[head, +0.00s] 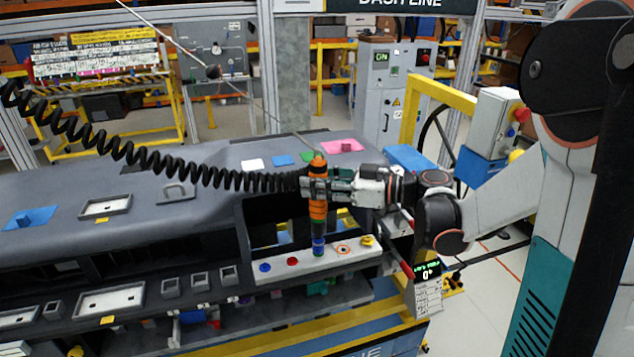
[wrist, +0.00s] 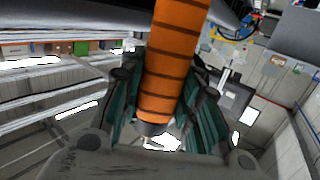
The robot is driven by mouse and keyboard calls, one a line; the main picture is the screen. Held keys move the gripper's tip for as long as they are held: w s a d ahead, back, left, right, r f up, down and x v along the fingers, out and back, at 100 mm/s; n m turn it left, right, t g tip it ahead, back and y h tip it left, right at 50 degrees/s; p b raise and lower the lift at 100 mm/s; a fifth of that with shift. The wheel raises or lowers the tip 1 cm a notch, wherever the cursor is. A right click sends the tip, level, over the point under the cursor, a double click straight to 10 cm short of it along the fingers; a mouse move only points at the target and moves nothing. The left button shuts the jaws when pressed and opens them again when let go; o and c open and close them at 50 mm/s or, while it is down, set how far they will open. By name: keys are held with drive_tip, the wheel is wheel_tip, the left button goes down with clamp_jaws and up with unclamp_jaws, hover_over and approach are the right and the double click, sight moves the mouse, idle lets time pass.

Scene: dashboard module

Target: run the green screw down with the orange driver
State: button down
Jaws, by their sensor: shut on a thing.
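The orange driver (head: 318,210) stands about upright, with dark bands on its body and a blue lower end over the white strip (head: 330,259). My gripper (head: 317,187) is shut around the driver's upper body from the right. In the wrist view the banded driver (wrist: 172,65) runs between the fingers of my gripper (wrist: 163,110). I cannot make out the green screw; the driver's lower end covers part of the strip. Whether the driver's tip touches anything there is too small to tell.
The strip carries a blue piece (head: 265,267), a red piece (head: 292,261), an orange-ringed spot (head: 343,249) and a yellow piece (head: 367,240). A black coiled cord (head: 150,160) reaches the driver from the left. The grey dashboard (head: 130,245) fills the left. A small display (head: 427,273) stands right.

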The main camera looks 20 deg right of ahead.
sight(316, 164)
drive_tip(key=shift+f+b, duration=0.85)
drive_tip(key=shift+b, duration=0.35)
idle(3.5)
drive_tip(key=shift+r, duration=0.1)
drive_tip(key=shift+r+p, duration=2.15)
drive_tip(key=shift+r, duration=0.85)
drive_tip(key=shift+a, duration=0.15)
